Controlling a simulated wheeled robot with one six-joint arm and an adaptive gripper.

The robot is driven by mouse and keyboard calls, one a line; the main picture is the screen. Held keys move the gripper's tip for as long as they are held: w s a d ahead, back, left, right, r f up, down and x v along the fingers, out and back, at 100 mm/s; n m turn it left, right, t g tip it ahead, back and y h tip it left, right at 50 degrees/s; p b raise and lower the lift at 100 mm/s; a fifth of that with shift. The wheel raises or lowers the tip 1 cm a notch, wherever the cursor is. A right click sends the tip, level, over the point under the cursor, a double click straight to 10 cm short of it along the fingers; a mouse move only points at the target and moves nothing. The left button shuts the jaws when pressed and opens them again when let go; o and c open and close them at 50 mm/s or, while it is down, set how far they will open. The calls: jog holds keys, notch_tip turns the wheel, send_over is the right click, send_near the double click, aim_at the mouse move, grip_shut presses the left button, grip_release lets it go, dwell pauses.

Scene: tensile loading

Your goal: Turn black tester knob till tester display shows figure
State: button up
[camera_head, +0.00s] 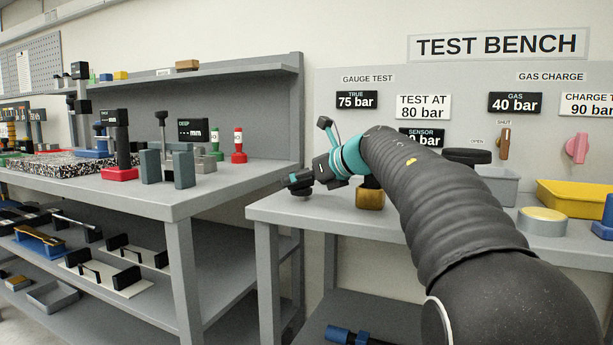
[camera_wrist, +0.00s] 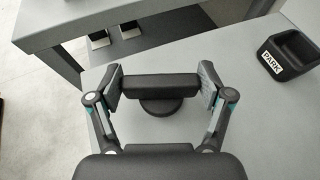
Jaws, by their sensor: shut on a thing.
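My gripper (camera_head: 302,180) is at the left end of the test bench, its fingers on either side of the black knob (camera_head: 304,194). In the wrist view my gripper (camera_wrist: 160,80) is shut on the knob's black bar (camera_wrist: 160,88). A round black base (camera_wrist: 160,109) shows below the bar, over the grey bench top. On the wall, a black display marked TRUE (camera_head: 357,101) reads 75 bar, and a white sign (camera_head: 424,107) reads TEST AT 80 bar. The SENSOR display (camera_head: 421,135) is partly hidden by my arm; a 0 and "bar" show, any digit before them is hidden.
A brass-coloured block (camera_head: 369,199) stands close to my wrist. A black PARK holder (camera_wrist: 286,55) is on the bench. A yellow tray (camera_head: 575,199) and a round yellow-topped pot (camera_head: 542,221) stand at the right. A gap separates the left workbench (camera_head: 150,195) from this bench.

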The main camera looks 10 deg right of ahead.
jog(key=shift+a+f, duration=0.1)
jog(key=shift+f, duration=0.05)
jog(key=o, duration=1.1)
jog(key=shift+s+r, duration=0.15)
jog(key=shift+r, duration=0.05)
jog(key=shift+v, duration=3.6)
